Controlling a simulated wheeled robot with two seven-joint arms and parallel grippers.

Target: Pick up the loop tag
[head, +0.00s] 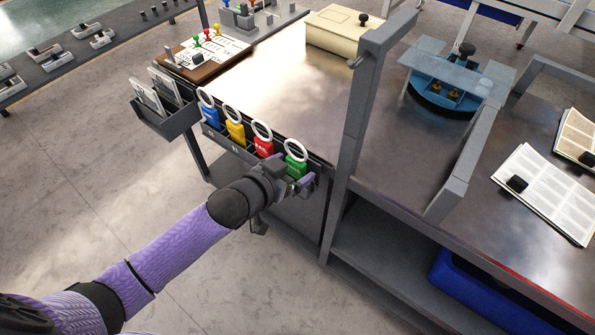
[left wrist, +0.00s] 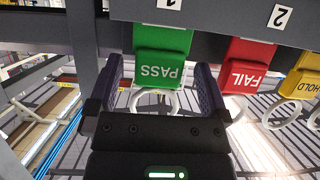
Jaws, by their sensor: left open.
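Several loop tags with white rings hang in a row at the front edge of the grey bench: a blue tag (head: 210,115), a yellow tag (head: 236,130), a red tag (head: 264,146) and a green tag (head: 295,165). In the left wrist view the green tag (left wrist: 161,68) reads PASS, with its white ring (left wrist: 155,101) below it in the picture. My left gripper (head: 304,183) is open at the green tag. Its two fingers stand on either side of the tag; whether they touch it I cannot tell. My right gripper is not in view.
The red FAIL tag (left wrist: 246,68) hangs close beside the green one. A grey upright post (head: 352,130) rises just right of the green tag. A grey bin with cards (head: 167,110) hangs at the left. The bench top (head: 290,85) is mostly clear.

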